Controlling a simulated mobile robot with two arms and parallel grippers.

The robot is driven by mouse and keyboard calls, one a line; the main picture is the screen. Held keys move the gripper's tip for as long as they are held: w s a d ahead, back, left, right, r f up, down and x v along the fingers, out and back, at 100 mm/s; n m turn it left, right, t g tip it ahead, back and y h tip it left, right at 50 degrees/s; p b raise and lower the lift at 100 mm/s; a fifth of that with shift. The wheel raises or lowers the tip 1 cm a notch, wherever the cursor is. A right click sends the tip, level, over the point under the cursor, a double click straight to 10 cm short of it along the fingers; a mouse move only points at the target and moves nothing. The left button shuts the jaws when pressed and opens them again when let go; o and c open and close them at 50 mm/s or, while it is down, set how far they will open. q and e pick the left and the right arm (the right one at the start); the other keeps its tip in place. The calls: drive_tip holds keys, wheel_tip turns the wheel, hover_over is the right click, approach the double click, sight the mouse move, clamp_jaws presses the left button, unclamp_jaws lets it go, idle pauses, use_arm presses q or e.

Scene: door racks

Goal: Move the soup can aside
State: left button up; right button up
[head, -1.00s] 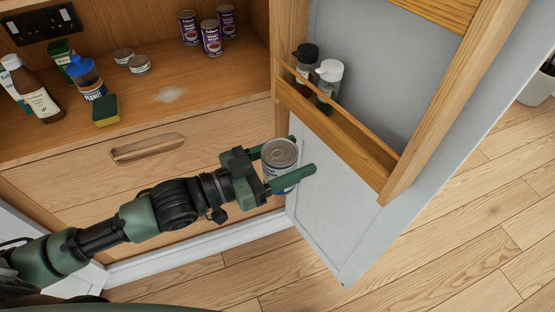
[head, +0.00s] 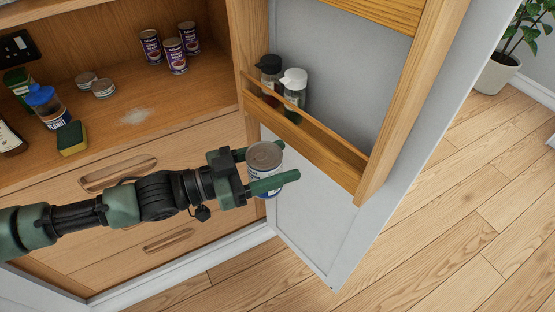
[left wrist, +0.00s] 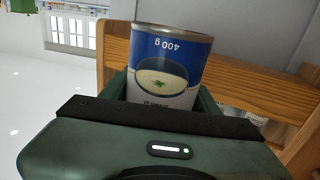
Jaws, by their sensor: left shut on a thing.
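The soup can (head: 264,156) has a bare metal lid and a blue and white label. My left gripper (head: 270,168) is shut on it, with one finger on each side. The can is held upright or nearly so in the air, in front of the open door's inner panel and below its wooden rack. In the left wrist view the can (left wrist: 168,62) fills the space between the fingers, its label text upside down, with a bowl of soup pictured. My right gripper is in neither view.
The door rack (head: 318,142) holds two spice jars (head: 294,88), with free room to their right. On the cupboard shelf (head: 190,108) stand several purple cans (head: 174,56), two low tins (head: 104,88), a blue-capped peanut jar (head: 48,106) and a sponge (head: 71,138).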

sight(261, 165)
use_arm(q)
drive_tip(key=shift+s+a+r+m+g+h, duration=0.1)
drive_tip(key=shift+a+m+g+h, duration=0.2)
drive_tip(key=shift+a+m+g, duration=0.45)
drive_tip(key=shift+a+m+g+h, duration=0.3)
drive_tip(key=shift+m+g, duration=0.15)
drive_tip(key=shift+g, duration=0.6)
drive_tip(key=shift+s+a+m+g, duration=0.2)
drive_tip(key=shift+m+g, duration=0.15)
drive_tip(key=shift+g, duration=0.3)
drive_tip(key=shift+s+a+m+g, duration=0.1)
drive_tip(key=shift+a+m+g, duration=0.2)
drive_tip(key=shift+g, duration=0.35)
